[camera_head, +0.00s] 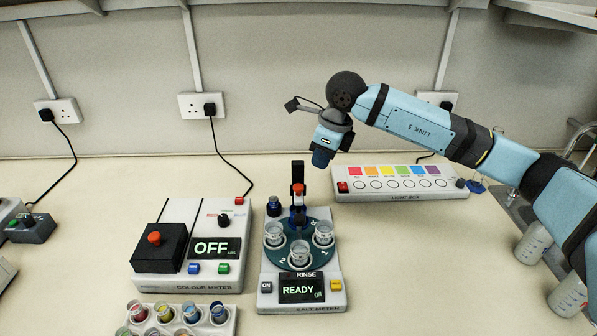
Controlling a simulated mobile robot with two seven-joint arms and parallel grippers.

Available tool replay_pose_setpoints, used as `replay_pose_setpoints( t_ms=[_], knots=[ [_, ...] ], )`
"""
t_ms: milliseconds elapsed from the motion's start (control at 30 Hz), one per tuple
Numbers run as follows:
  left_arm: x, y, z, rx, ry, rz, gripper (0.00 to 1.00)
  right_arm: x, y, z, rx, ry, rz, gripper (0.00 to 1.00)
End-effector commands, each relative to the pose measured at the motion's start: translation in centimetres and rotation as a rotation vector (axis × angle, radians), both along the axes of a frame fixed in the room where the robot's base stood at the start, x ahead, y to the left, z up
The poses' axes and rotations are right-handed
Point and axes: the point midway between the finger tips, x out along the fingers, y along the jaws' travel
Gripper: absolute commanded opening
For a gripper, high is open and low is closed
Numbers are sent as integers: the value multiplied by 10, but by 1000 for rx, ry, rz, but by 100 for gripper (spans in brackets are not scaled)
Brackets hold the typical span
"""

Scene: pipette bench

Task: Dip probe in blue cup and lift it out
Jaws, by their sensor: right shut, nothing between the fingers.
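My right gripper (322,158) hangs from the arm at upper centre, above and behind the salt meter; it is shut and empty. The salt meter (266,287) stands at centre with its display on READY. A black upright post (297,172) with an orange-red part (298,191) rises at its back. A dark blue piece (298,216), perhaps the probe, sits low on the post. Clear cups (300,253) stand on its teal turntable. A tray (233,329) at the bottom edge holds small cups, including a blue-filled cup (218,313). My left gripper is not in view.
The colour meter (190,284), showing OFF, stands left of the salt meter. A small dark blue knob or bottle (273,206) is near the turntable. The light box (400,198) lies behind right. Beakers (533,243) stand far right. The bench right of the salt meter is clear.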

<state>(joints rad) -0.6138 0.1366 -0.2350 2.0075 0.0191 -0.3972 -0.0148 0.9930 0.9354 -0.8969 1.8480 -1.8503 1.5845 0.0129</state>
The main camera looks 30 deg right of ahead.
Motion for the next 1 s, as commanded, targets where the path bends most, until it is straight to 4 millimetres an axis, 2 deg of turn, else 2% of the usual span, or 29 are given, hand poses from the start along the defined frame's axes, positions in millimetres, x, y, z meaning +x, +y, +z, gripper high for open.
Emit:
replay_pose_setpoints(
  t_ms=[33,200,400,600,1000],
  knots=[
    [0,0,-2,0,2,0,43,-1,-3,12,1,-5,-1,0],
    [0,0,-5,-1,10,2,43,-8,-8,47,1,-4,0,0],
    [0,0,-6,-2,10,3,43,-14,-13,72,0,0,-1,0],
    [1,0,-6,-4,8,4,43,-15,-14,79,1,1,-1,0],
    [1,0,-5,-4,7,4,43,-15,-14,78,1,1,-1,0]
  ],
)
